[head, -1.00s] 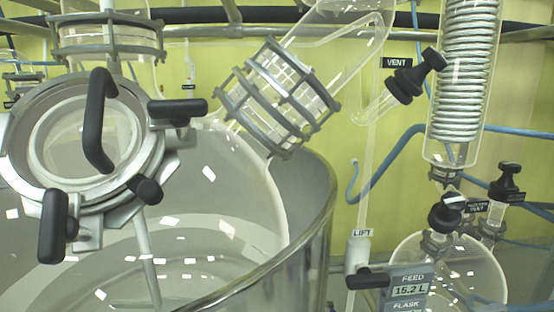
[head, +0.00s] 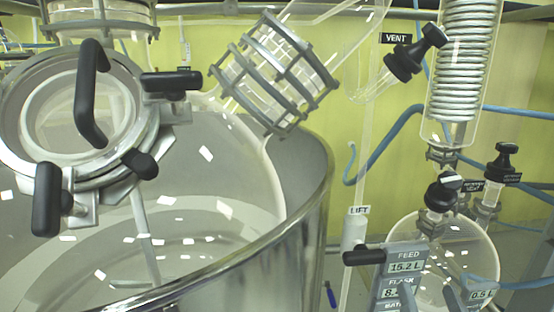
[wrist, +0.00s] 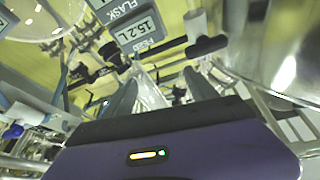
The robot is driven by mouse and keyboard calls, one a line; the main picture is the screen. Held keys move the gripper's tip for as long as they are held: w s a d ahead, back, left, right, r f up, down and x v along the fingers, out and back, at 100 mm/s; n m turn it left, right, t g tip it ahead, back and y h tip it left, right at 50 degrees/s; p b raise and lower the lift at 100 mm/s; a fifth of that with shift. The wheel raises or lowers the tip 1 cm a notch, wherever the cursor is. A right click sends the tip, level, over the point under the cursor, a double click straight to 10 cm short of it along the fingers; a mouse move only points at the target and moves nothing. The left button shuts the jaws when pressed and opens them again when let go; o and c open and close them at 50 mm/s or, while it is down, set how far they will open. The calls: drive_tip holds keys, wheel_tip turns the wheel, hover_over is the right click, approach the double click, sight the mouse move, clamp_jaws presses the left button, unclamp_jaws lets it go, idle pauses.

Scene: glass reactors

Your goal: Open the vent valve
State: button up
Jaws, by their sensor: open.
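The vent valve (head: 415,54) is a black knob on a short glass side arm, tilted up to the right, at the upper right in the head view. The black VENT label (head: 396,38) is just to its left. I cannot tell the valve's inner state. My gripper (wrist: 160,88) is open in the wrist view, its two grey fingers apart with nothing held between them. I cannot make out the vent valve in the wrist view.
A glass condenser coil (head: 467,70) stands right of the vent valve. Below are a round flask (head: 440,285), a readout panel (head: 407,262) and a black LIFT handle (head: 363,256). A large steel-rimmed vessel (head: 305,220) fills the left and middle. Blue hoses cross the right side.

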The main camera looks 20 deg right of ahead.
drive_tip(key=s+a+f+n+g+y, duration=0.2)
drive_tip(key=s+a+f+n+y, duration=0.1)
drive_tip(key=s+a+f, duration=0.4)
drive_tip(key=s+a+f+n+g+y, duration=0.3)
drive_tip(key=s+a+f, duration=0.4)
drive_tip(key=s+f, duration=0.3)
drive_tip(key=s+n+y, duration=0.1)
drive_tip(key=s+y, duration=0.1)
drive_tip(key=s, duration=0.1)
drive_tip(key=shift+s+a+f+g+y, duration=0.2)
drive_tip(key=shift+s+a+g+y, duration=0.1)
drive_tip(key=shift+s, duration=0.1)
drive_tip(key=shift+c, duration=0.5)
